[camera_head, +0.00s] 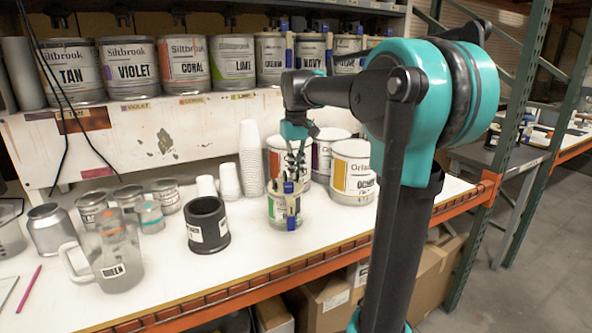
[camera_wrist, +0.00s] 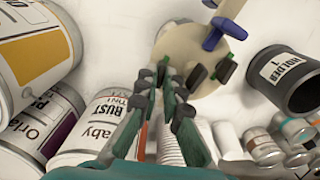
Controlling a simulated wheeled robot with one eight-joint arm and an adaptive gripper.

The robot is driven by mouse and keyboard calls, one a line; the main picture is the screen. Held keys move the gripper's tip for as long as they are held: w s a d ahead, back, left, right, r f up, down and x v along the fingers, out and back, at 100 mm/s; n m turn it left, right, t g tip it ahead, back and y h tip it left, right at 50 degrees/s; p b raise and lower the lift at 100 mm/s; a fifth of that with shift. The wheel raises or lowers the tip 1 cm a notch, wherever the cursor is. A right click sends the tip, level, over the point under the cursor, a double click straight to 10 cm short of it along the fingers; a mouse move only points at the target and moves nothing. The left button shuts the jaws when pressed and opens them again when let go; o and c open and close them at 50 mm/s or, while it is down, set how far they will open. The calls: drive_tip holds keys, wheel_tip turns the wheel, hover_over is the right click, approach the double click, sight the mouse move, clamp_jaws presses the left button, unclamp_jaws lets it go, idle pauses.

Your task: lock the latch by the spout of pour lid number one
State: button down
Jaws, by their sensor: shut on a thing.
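A small can (camera_head: 277,213) with a pour lid stands on the bench in the head view, with blue parts (camera_head: 292,207) at its front. In the wrist view the cream lid (camera_wrist: 190,42) fills the top middle, with a blue part (camera_wrist: 226,31) by the pale spout-like piece at its top right. The fingertips hide the held part. No lid number is readable.
Large paint cans (camera_head: 353,172) stand close behind and right of the small can. A stack of white cups (camera_head: 250,160) is behind left, and a black holder (camera_head: 207,224) stands left. A clear jug (camera_head: 112,260) is further left. The bench front is clear.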

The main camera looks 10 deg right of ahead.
drive_tip(key=shift+m, duration=0.6)
drive_tip(key=c, duration=1.7)
unclamp_jaws()
